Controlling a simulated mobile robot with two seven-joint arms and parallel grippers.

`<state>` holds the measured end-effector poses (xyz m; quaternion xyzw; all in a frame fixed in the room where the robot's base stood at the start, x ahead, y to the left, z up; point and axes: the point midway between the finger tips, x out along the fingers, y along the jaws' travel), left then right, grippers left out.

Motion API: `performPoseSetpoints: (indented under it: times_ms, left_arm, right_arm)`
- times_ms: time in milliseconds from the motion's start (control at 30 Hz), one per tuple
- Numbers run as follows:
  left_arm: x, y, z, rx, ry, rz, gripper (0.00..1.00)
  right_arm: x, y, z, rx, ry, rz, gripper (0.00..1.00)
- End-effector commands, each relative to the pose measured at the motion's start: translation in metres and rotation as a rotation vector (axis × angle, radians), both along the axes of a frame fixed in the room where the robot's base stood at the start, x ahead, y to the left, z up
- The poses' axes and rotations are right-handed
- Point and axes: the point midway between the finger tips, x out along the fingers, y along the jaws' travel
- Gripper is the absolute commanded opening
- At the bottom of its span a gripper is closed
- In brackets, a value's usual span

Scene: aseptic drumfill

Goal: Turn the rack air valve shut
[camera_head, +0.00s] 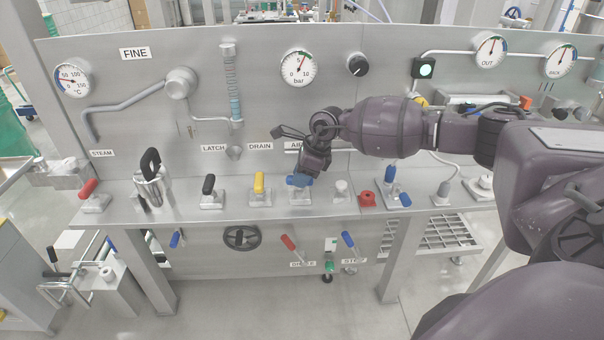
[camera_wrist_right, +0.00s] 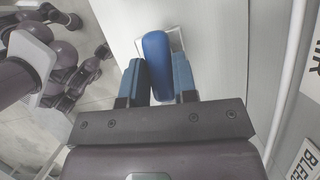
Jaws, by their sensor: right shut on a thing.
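The rack air valve has a blue handle (camera_head: 299,181) and stands on the steel shelf below the "AIR" label (camera_head: 294,146). In the right wrist view the blue handle (camera_wrist_right: 157,50) lies between the two fingers. My right gripper (camera_head: 308,170) reaches in from the right and is shut on the handle. In the right wrist view my right gripper (camera_wrist_right: 159,80) has one blue-grey finger on each side of the handle. The gripper hides part of the valve in the head view. My left gripper is not in view.
On the shelf (camera_head: 330,206), a yellow handle (camera_head: 259,183) and a black handle (camera_head: 209,186) stand left of the valve. A white knob (camera_head: 341,188) and a red fitting (camera_head: 367,199) stand to the right. The panel (camera_head: 250,95) with gauges rises behind.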

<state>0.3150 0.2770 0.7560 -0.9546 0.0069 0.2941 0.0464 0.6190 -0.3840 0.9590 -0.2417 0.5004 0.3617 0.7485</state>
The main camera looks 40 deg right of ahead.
Motion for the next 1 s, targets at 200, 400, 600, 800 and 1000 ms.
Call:
performPoseSetpoints:
  times_ms: [200,400,600,800,1000]
  left_arm:
    - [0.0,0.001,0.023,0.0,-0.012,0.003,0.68]
    - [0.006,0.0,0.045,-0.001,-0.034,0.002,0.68]
    - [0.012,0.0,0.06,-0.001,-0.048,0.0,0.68]
    - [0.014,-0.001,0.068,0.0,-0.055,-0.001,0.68]
    - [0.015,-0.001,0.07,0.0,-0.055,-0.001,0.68]
  right_arm:
    - [-0.001,0.001,0.006,0.001,-0.004,-0.176,0.03]
    - [-0.001,0.002,0.005,0.002,-0.004,-0.366,0.03]
    - [-0.001,0.003,0.004,0.003,-0.003,-0.555,0.03]
    - [-0.001,0.003,0.002,0.001,-0.003,-0.745,0.03]
    - [-0.001,0.004,0.001,0.001,-0.003,-0.936,0.03]
